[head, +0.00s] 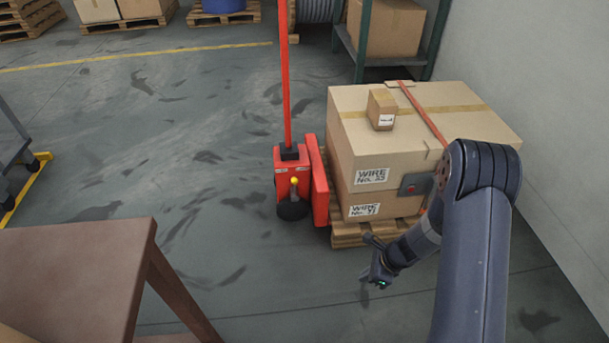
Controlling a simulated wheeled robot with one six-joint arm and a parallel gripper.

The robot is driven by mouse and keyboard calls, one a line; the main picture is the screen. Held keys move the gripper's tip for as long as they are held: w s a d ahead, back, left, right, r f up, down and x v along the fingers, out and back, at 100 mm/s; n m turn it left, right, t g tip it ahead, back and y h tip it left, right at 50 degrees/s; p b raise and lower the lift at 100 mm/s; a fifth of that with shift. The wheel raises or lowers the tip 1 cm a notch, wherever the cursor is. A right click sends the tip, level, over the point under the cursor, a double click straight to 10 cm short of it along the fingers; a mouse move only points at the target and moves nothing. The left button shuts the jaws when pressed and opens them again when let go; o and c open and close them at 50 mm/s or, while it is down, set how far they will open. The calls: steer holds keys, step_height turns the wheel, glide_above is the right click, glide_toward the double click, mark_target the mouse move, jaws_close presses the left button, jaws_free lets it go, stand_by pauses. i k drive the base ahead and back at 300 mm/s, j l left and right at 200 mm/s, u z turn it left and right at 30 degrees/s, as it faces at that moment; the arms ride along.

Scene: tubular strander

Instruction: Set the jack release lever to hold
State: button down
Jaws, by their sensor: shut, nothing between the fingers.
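The red pallet jack (291,180) stands in the middle, its tall red handle rising out of the top of the view. My gripper (366,291) is shut and empty, pointing down to the lower right of the jack. It is apart from the lever, in front of the loaded pallet's near edge.
A wooden pallet (350,238) carries stacked cartons (365,140) with a small box (381,110) on top. A brown table (75,250) stands at the lower left, a grey cart (15,150) at the left edge. The floor left of the jack is clear.

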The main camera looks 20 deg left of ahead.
mark_target(294, 193)
steer(key=i+j+u, duration=0.15)
steer(key=i, duration=0.35)
steer(key=i+j+u, duration=0.15)
steer(key=i+j, duration=0.2)
steer(key=i, duration=0.2)
steer(key=i+j+u, duration=0.15)
steer(key=i, duration=0.35)
